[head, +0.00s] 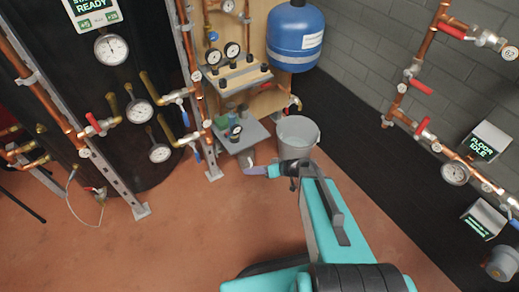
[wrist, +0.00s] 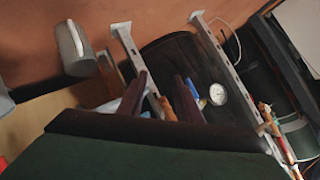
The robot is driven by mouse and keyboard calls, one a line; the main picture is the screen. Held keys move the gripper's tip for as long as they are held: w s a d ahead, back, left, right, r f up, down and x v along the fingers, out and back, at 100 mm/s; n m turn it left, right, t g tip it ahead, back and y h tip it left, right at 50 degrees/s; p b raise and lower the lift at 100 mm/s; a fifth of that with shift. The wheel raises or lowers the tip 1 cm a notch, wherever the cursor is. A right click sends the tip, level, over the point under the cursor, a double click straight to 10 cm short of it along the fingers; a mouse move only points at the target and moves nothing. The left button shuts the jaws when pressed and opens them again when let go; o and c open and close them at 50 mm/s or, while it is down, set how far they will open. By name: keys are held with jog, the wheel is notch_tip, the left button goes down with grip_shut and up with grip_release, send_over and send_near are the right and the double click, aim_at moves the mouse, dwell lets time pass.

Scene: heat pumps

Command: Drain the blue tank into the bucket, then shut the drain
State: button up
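The blue tank (head: 295,38) is mounted on the wooden panel at the top middle of the head view. A small pipe fitting (head: 295,103) shows below it, just above the bucket; its handle position is too small to tell. The grey bucket (head: 298,138) stands upright on the floor under the tank, its lower part partly hidden by my arm.
A large black tank (head: 125,90) with gauges and valves stands left. Copper pipes with red handles (head: 421,86) run along the right. The orange floor is clear at lower left.

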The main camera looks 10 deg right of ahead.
jog(key=s+a+r+g+h+p, duration=0.1)
jog(key=s+a+r+g+p, duration=0.1)
jog(key=s+p, duration=0.25)
jog(key=s+a+r+g+p, duration=0.1)
jog(key=s+r+g+p, duration=0.1)
jog(key=s+g+p, duration=0.3)
jog(key=s+d+r+m+g+h+p, duration=0.2)
jog(key=s+d+r+h+p, duration=0.2)
jog(key=s+r+p, duration=0.4)
jog(key=s+d+r+m+g+h+p, duration=0.1)
jog(key=s+d+r+h+p, duration=0.3)
jog(key=s+r+p, duration=0.4)
jog(key=s+g+h+p, duration=0.1)
jog(key=s+p, duration=0.4)
jog(key=s, duration=0.3)
jog(key=shift+d+m+g, duration=0.3)
jog(key=shift+d+m, duration=0.05)
jog(key=shift+m, duration=0.05)
